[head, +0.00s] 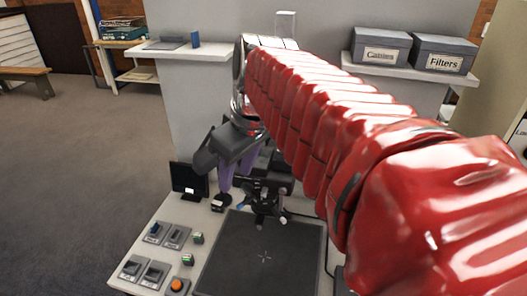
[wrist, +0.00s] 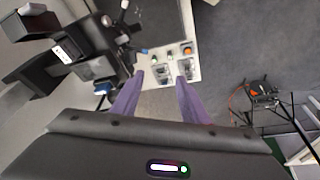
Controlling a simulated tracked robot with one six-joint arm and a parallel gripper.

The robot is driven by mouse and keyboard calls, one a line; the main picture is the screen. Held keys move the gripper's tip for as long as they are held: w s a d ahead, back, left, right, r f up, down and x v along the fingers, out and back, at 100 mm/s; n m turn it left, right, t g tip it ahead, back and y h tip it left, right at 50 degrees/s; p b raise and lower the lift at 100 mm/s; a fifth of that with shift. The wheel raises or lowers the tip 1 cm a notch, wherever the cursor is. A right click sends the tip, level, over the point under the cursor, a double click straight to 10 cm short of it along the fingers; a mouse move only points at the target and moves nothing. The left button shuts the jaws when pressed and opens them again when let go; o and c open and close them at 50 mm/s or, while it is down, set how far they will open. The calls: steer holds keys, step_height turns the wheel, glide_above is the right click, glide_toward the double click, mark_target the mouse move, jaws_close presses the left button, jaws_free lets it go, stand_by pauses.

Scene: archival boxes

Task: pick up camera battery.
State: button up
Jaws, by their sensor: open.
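I cannot tell for sure which thing is the camera battery. A small upright blue block (head: 196,39) stands on the left grey ledge. A small dark block with a pale face (head: 217,205) sits on the bench beside the black stand. My gripper (head: 236,182) hangs above the bench, left of the stand, at the end of my red arm. Its two purple fingers are apart with nothing between them. In the wrist view the fingers of my gripper (wrist: 158,82) spread over the pale bench edge and floor. A small blue thing (wrist: 103,88) lies left of them.
A black stand with knobs (head: 266,190) rises over a dark mat (head: 262,255). A small monitor (head: 188,181), grey switch boxes (head: 152,233), green cubes (head: 198,238) and an orange button (head: 176,285) occupy the bench. Boxes labelled Cables (head: 380,48) and Filters (head: 443,53) stand on the right ledge.

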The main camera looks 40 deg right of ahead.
steer(key=d+r+n+y, duration=0.1)
steer(key=d+r, duration=0.3)
steer(key=d, duration=0.7)
steer(key=d+r+n+y, duration=0.1)
steer(key=d+r+n, duration=0.3)
steer(key=d, duration=0.7)
steer(key=shift+s+r, duration=0.2)
steer(key=shift+r, duration=0.25)
glide_toward(284, 158)
steer(key=shift+w+d+f, duration=0.6)
steer(key=shift+w+f, duration=0.2)
steer(key=shift+w, duration=0.1)
steer(key=shift+a+x, duration=0.15)
steer(key=shift+x, duration=1.15)
steer(key=shift+a+x, duration=0.2)
steer(key=shift+x, duration=1.1)
steer(key=shift+s, duration=0.15)
